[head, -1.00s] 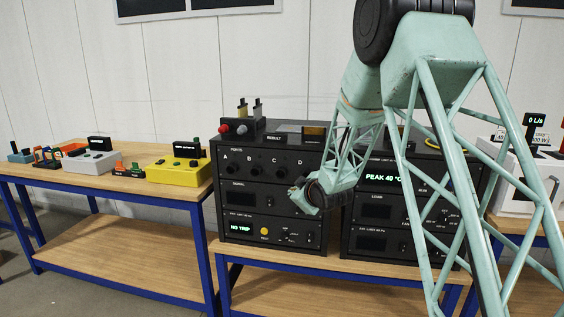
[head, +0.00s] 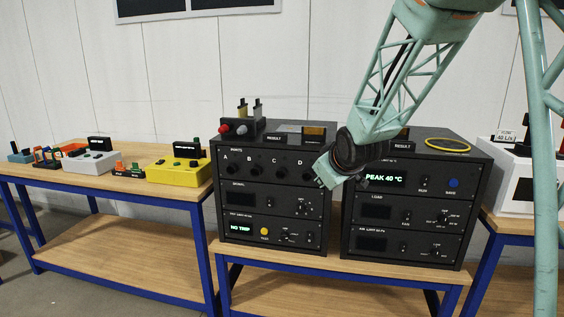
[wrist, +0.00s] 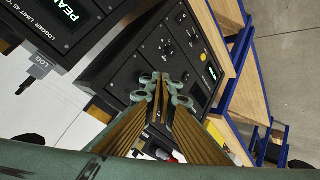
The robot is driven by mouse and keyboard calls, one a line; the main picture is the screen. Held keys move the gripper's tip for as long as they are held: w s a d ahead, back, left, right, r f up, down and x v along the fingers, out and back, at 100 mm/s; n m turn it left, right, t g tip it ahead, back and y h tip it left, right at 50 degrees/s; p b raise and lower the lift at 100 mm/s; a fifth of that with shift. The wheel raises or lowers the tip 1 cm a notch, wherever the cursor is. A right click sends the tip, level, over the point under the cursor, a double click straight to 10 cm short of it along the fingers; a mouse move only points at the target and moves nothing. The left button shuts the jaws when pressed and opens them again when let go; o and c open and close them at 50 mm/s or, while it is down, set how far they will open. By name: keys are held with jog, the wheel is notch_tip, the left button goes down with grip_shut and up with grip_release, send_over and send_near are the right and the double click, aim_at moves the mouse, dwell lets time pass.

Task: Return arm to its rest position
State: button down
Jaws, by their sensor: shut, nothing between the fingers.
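My gripper (head: 325,181) is in front of the gap between two black instrument racks in the head view, beside the upper right of the left rack (head: 268,213). The wrist view shows its fingers (wrist: 160,98) shut together with nothing between them. The right rack (head: 408,218) has a lit display reading PEAK 40 °C (head: 384,178). The left rack's lower display reads NO TRIP (head: 240,228). My teal arm reaches down from the upper right and hides part of the right rack's upper left corner.
A yellow box (head: 178,171) and a grey box (head: 90,162) stand on the left wooden bench (head: 60,176). A small black unit (head: 236,128) sits on the left rack. A yellow ring (head: 447,145) lies on the right rack. A white unit (head: 508,180) stands at the right.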

jog(key=s+d+r+m+g+h, duration=0.1)
jog(key=s+d+r, duration=0.15)
jog(key=s, duration=0.45)
jog(key=s+d+r+m, duration=0.1)
jog(key=s+d+r, duration=0.15)
jog(key=s, duration=0.35)
jog(key=s+d+m+g, duration=0.1)
jog(key=s+m+g, duration=0.1)
jog(key=s, duration=2.1)
jog(key=s+d+r+m+g, duration=0.1)
jog(key=s+d+m+g, duration=0.1)
jog(key=s, duration=2)
jog(key=shift+s+m+g, duration=0.4)
jog(key=shift+m+g, duration=0.2)
jog(key=shift+m, duration=0.4)
